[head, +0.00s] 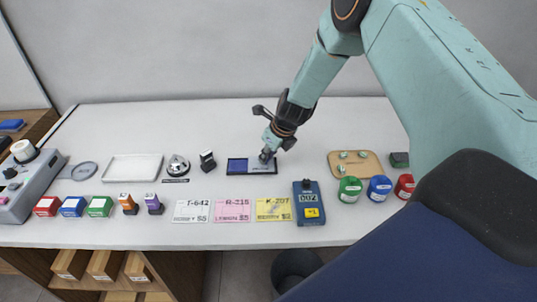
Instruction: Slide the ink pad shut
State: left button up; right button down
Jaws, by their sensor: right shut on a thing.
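The ink pad (237,166) lies on the white counter near its middle. It is a flat dark case with the blue inked surface showing on its left part. Its dark sliding lid (262,170) covers the right part, so the pad stands partly open. My right gripper (266,155) reaches down from the upper right and is shut on the lid at its top edge. The gripped spot itself is hidden by the fingers. My left gripper is not in view.
A dark stamp (208,160) and a silver bell (178,166) stand left of the pad. Three cards (231,210) and a blue device (308,203) lie in front. A wooden tray (360,165) is to the right. The counter behind the pad is clear.

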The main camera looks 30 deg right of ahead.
jog(key=w+a, duration=0.1)
jog(key=a, duration=0.1)
jog(key=w+a+p, duration=0.1)
jog(key=a, duration=0.1)
jog(key=w+a+p, duration=0.1)
jog(key=a, duration=0.1)
jog(key=shift+w+r, duration=0.1)
jog(key=shift+w, duration=0.2)
jog(key=shift+d, duration=0.15)
jog(key=c, duration=1.4)
grip_release()
jog(key=shift+a, duration=0.3)
jog(key=shift+o, duration=0.9)
jog(key=shift+w, duration=0.1)
jog(key=shift+d, duration=0.15)
jog(key=shift+d, duration=0.1)
jog(key=a+v, duration=0.1)
jog(key=v, duration=1)
jog(key=shift+s+d+r, duration=0.3)
jog(key=shift+d, duration=0.2)
